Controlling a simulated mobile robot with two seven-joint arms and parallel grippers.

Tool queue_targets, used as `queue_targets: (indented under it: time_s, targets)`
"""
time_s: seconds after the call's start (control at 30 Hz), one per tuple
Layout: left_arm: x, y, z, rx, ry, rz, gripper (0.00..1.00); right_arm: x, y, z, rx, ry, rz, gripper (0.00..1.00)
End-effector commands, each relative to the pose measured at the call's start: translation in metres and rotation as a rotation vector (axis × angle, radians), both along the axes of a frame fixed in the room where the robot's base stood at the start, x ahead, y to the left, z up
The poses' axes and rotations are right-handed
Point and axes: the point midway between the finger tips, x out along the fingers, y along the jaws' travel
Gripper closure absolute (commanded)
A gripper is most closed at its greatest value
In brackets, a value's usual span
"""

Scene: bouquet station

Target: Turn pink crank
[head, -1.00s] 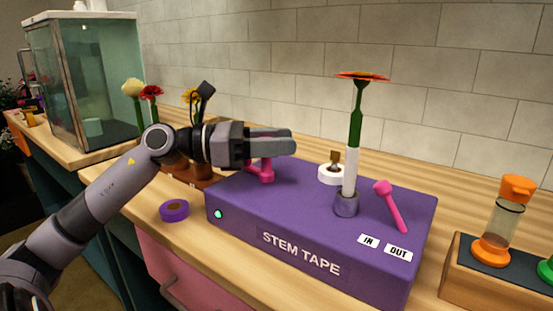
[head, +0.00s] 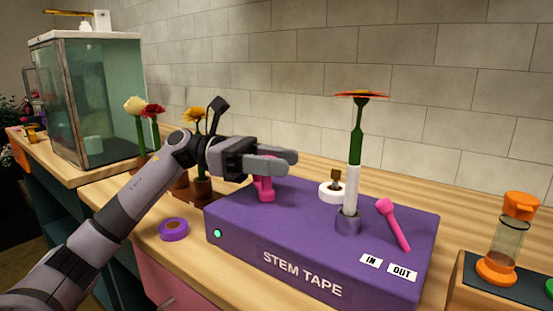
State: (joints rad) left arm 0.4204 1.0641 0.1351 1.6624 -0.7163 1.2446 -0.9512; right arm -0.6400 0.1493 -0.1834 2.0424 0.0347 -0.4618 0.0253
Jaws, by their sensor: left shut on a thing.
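The pink crank (head: 265,190) stands on the left part of the purple stem tape machine (head: 300,231). My left gripper (head: 285,160) is at the crank's top, its fingers shut on it and hiding the upper part. A pink lever (head: 395,224) leans on the machine's right side, near the IN and OUT labels. An orange flower (head: 362,95) stands upright in the machine's holder (head: 348,221), with white wrap on its lower stem. My right gripper is not in view.
A purple tape roll (head: 174,229) lies left of the machine. Flowers in brown pots stand behind my left arm. A glass cabinet (head: 100,100) is at the back left. A wooden rack with an orange-capped bottle (head: 507,235) stands at the right.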

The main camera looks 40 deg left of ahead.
Motion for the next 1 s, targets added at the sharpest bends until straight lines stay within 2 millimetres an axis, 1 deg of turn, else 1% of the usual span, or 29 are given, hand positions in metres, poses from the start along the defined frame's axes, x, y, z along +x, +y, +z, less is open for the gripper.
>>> queue_targets:
  time_s: [0.37, 0.4, 0.47, 0.77, 0.87, 1.0]
  targets:
    - [0.000, 0.000, 0.000, 0.001, 0.000, -0.005, 0.87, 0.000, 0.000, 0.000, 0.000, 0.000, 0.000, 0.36]
    - [0.000, 0.000, 0.000, 0.001, 0.000, -0.005, 0.53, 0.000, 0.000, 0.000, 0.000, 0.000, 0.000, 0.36]
    - [0.000, 0.000, 0.000, 0.001, 0.000, -0.004, 0.35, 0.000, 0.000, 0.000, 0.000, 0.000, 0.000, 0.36]
    - [0.000, 0.001, -0.001, 0.001, 0.000, -0.003, 0.35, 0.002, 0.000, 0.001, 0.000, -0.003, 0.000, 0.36]
    - [-0.003, 0.008, -0.001, 0.001, 0.001, -0.001, 0.35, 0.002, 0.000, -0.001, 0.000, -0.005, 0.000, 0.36]
    - [-0.010, 0.029, -0.002, 0.000, 0.003, 0.001, 0.35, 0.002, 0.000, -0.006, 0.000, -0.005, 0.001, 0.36]
